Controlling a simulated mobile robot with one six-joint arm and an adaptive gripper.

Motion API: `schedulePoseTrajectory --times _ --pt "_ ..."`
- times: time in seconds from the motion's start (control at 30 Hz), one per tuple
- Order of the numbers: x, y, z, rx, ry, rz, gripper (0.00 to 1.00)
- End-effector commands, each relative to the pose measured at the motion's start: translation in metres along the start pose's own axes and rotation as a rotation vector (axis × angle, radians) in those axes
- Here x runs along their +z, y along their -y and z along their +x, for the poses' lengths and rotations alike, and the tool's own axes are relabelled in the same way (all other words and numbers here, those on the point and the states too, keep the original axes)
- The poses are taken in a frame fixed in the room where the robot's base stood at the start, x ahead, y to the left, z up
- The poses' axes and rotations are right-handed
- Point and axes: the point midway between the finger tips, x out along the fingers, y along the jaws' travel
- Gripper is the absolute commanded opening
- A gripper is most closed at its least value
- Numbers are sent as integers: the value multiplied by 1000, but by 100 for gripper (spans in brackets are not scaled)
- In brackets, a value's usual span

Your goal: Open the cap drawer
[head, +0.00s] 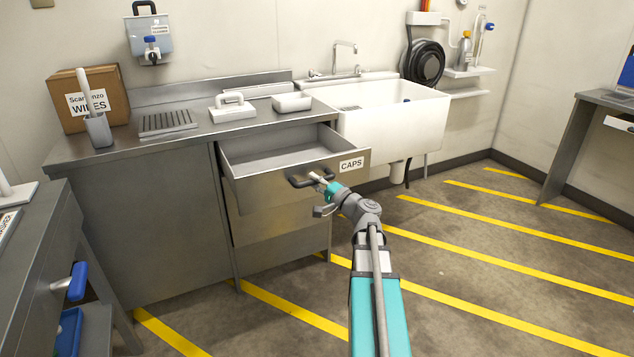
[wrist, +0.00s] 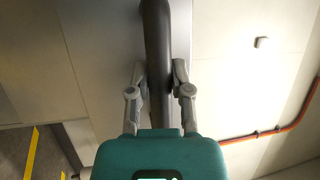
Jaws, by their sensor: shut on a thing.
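The cap drawer (head: 280,160) is in the steel counter and stands pulled out, its empty-looking inside showing in the head view. Its front carries a "CAPS" label (head: 351,164). My gripper (head: 318,180) is at the drawer's dark bar handle (head: 300,182). In the wrist view, the two fingers of my gripper (wrist: 160,85) sit on either side of the dark handle (wrist: 156,45) and are shut on it. The far inside of the drawer is partly hidden by its front and the counter top.
The counter top (head: 190,135) holds a wipes box (head: 110,85), a grey cup (head: 98,130), a ridged tray and white items. A white sink (head: 395,110) stands to the right. A side table (head: 30,230) is at the left. The striped floor at right is clear.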

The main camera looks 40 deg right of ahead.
Motion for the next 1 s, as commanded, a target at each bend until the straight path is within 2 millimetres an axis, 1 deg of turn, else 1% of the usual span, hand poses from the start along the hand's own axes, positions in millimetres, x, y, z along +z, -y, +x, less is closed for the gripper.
schedulePoseTrajectory --times 0.03,0.17,0.2,0.27,0.3,0.37,1.0 --pt "3 0 0 0 7 0 0" --pt "2 0 -1 0 7 0 0" --pt "2 0 -1 0 6 -1 34" --pt "2 0 -1 0 6 -1 45" --pt "2 0 -1 0 5 -1 53" --pt "1 0 -1 0 4 -1 62" --pt "-1 0 -2 1 0 -1 62"
